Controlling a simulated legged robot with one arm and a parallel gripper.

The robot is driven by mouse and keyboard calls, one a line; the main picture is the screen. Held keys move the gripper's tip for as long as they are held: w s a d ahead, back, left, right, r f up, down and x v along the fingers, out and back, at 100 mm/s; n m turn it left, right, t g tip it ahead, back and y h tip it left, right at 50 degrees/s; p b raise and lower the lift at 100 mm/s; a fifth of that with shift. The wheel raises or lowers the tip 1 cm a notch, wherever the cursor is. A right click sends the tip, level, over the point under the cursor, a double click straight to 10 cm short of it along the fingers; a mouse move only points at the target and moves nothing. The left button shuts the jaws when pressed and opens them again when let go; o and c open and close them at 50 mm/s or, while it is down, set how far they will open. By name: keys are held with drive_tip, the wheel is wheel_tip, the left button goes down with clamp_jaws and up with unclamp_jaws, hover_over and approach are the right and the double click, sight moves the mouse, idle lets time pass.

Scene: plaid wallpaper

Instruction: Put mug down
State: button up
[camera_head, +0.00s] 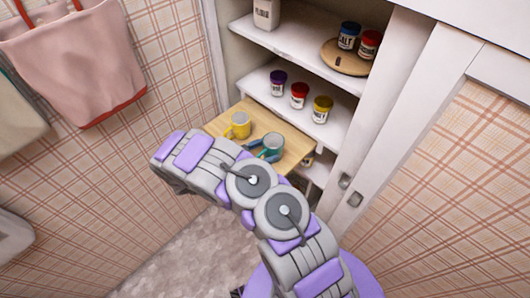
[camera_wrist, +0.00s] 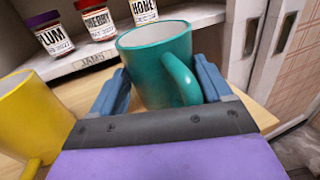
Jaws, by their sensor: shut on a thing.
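A teal mug (camera_wrist: 155,75) is upright between the two blue fingers of my gripper (camera_wrist: 165,92) in the wrist view, with its handle toward the camera and right. My gripper is shut on it. In the head view the teal mug (camera_head: 271,146) appears over the pull-out wooden board (camera_head: 291,158), partly hidden by my arm. A yellow mug (camera_head: 238,125) stands on the board to its left; it also shows at the left edge of the wrist view (camera_wrist: 28,115). I cannot tell whether the teal mug's base touches the board.
The shelf above holds jars with purple (camera_head: 278,82), red (camera_head: 299,95) and yellow (camera_head: 322,108) lids. A higher shelf holds a round wooden tray (camera_head: 345,64) with salt and another jar. Cabinet doors (camera_head: 385,130) stand at right. Bags (camera_head: 75,60) hang on the left wall.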

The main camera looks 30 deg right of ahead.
drive_tip(key=shift+a, duration=0.65)
drive_tip(key=o, duration=0.9)
drive_tip(key=shift+o, duration=1.3)
drive_tip(key=shift+d, duration=0.5)
drive_tip(key=a+p, duration=0.3)
drive_tip(key=a, duration=0.9)
drive_tip(key=s+d+r+m+g+y, duration=0.2)
drive_tip(key=s+d+r+m, duration=0.15)
drive_tip(key=r, duration=0.35)
drive_tip(key=s+d+r+m+g+y, duration=0.3)
drive_tip(key=s+r+m, duration=0.15)
drive_tip(key=r, duration=0.25)
drive_tip(key=s+d+r+m+g+y, duration=0.2)
drive_tip(key=s+d+r+m, duration=0.15)
drive_tip(key=r, duration=0.35)
drive_tip(key=s+a+r+m+t+y, duration=0.2)
drive_tip(key=s+a+y, duration=0.3)
drive_tip(key=s, duration=0.6)
drive_tip(key=s+a+r+m+t+y, duration=0.2)
drive_tip(key=s+a+r+m+y, duration=0.2)
drive_tip(key=s, duration=0.7)
drive_tip(key=shift+a+r+m+t+y, duration=0.2)
drive_tip(key=shift+a+m+t+y, duration=0.15)
drive_tip(key=shift+a+y, duration=0.7)
